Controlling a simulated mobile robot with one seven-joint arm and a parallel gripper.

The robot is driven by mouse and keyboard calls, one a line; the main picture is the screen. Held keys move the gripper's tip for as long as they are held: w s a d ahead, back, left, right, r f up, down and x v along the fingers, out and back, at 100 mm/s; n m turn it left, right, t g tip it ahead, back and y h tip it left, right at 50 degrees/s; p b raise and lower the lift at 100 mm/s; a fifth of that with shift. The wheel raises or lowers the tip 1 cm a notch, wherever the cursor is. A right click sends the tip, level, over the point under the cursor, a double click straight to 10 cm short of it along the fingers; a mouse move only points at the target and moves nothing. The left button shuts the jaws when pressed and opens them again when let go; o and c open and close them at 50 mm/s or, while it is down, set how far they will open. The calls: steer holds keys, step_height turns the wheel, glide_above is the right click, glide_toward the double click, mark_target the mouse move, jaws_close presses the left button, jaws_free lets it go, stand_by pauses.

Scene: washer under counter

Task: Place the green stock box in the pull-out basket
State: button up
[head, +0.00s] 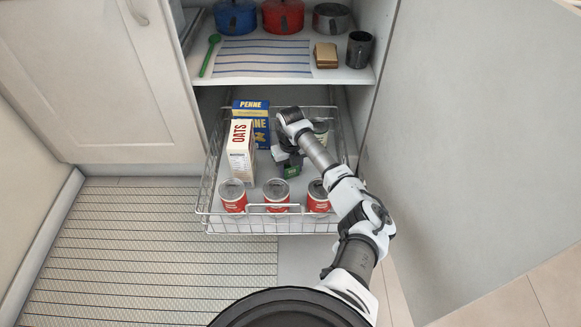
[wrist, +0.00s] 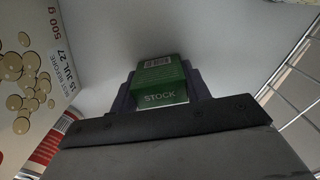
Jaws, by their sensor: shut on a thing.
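The green stock box (wrist: 161,84) is between the fingers of my gripper (wrist: 160,90) in the wrist view, with its "STOCK" label and barcode showing. In the head view the small green box (head: 291,169) shows below my gripper (head: 288,158), mostly hidden by it. My gripper is shut on the box and is inside the outline of the pull-out basket (head: 207,190). The basket is a wire frame with a pale floor, pulled out below the shelf. I cannot tell whether the box touches the basket floor.
An oats carton (head: 240,152) and a blue penne box (head: 252,117) stand left of my gripper. Red cans (head: 276,194) line the basket's front; a pale green can (head: 321,131) stands behind my arm. The shelf above (head: 290,75) holds pots. An open door panel (head: 470,140) is at right.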

steer(key=o, duration=1)
step_height(320, 180, up, 12)
steer(key=p, duration=0.3)
steer(key=shift+r+p, duration=0.2)
steer(key=shift+p, duration=0.2)
